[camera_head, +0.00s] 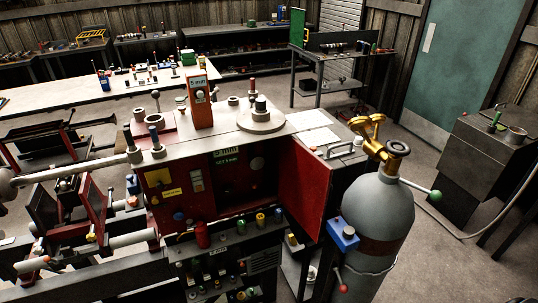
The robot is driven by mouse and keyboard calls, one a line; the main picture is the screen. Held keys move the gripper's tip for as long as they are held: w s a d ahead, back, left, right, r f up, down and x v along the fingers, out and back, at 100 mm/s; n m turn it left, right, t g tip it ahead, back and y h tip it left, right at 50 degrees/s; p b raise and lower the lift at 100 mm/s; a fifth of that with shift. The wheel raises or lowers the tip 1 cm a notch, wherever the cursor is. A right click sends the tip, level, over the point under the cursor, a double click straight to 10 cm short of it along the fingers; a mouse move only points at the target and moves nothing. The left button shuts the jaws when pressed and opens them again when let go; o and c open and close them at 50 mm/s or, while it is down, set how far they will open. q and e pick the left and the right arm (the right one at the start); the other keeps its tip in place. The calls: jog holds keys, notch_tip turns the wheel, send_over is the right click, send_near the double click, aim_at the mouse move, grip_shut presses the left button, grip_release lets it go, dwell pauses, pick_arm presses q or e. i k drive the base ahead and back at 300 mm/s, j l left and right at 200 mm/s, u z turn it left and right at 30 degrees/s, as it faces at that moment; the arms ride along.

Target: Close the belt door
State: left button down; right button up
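The belt door (305,196) is a red panel on the right side of the red lathe housing (172,199). It stands open, swung out toward the front right. The belt compartment (240,175) behind it is exposed, with a dark interior, green lettering and a round part inside. The lower edge of the door is near the grey ledge in front of the housing; I cannot tell if they touch. Neither of my grippers shows in the head view, and nothing is seen holding the door.
A grey gas cylinder (372,222) with a brass valve stands close to the right of the door. The ledge (228,235) below the opening carries several coloured knobs and a red bottle (202,236). A white-topped bench (100,90) is behind. Open floor (450,240) lies at right.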

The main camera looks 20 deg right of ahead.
aim_at(305, 187)
jog(key=l+u, duration=0.1)
jog(key=l, duration=0.4)
jog(key=l+u, duration=0.15)
jog(key=l, duration=0.3)
jog(key=k+l+u, duration=0.1)
jog(key=l, duration=0.35)
jog(key=k+l+u, duration=0.15)
jog(key=l, duration=0.35)
jog(key=l+u, duration=0.1)
jog(key=l, duration=0.35)
jog(key=k+l+u, duration=0.15)
jog(key=l, duration=0.3)
jog(key=k+l+u, duration=0.1)
jog(key=l, duration=0.35)
jog(key=k+l+u, duration=0.15)
jog(key=l, duration=0.25)
jog(key=l+z, duration=0.35)
jog(key=k+j, duration=0.05)
